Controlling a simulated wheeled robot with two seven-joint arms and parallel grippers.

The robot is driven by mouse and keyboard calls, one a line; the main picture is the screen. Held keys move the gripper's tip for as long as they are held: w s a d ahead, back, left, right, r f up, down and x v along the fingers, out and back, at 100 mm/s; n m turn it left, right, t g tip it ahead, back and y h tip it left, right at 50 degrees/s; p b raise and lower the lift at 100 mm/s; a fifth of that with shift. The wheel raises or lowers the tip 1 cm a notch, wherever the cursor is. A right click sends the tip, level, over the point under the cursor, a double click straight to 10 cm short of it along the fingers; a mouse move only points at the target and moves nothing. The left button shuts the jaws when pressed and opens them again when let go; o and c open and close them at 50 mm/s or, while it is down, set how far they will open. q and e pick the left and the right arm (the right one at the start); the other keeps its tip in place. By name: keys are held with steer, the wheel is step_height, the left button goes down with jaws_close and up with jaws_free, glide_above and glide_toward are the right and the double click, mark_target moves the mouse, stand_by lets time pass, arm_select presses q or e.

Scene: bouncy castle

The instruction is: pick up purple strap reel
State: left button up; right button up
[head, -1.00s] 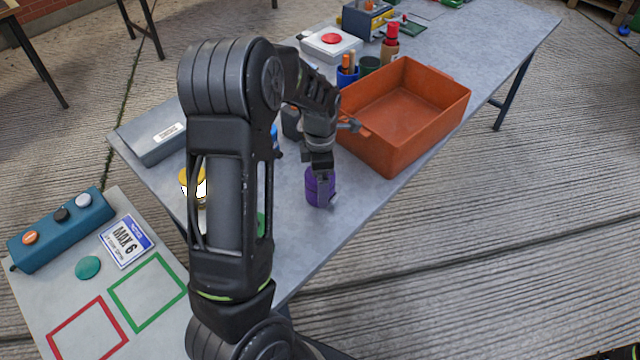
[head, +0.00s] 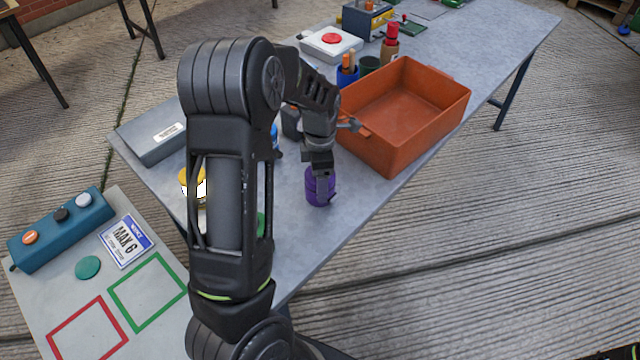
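The purple strap reel (head: 312,192) stands upright on the grey table, left of the orange bin. My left gripper (head: 321,182) points down at it from above. One finger lies across the reel's near side; the other finger is hidden. I cannot tell whether the fingers press on the reel or stand open around it. The reel appears to rest on the table top.
The orange bin (head: 447,118) stands close to the right of my gripper. A grey case (head: 150,140), a yellow-topped item (head: 186,178) and a blue item (head: 275,135) lie left. My arm hides part of the table. Its front right edge (head: 350,233) is clear.

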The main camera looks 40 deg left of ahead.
arm_select(q)
steer(key=c, duration=0.6)
step_height(320, 180, up, 10)
steer(key=shift+r+b, duration=0.1)
steer(key=shift+b, duration=0.3)
stand_by(0.5)
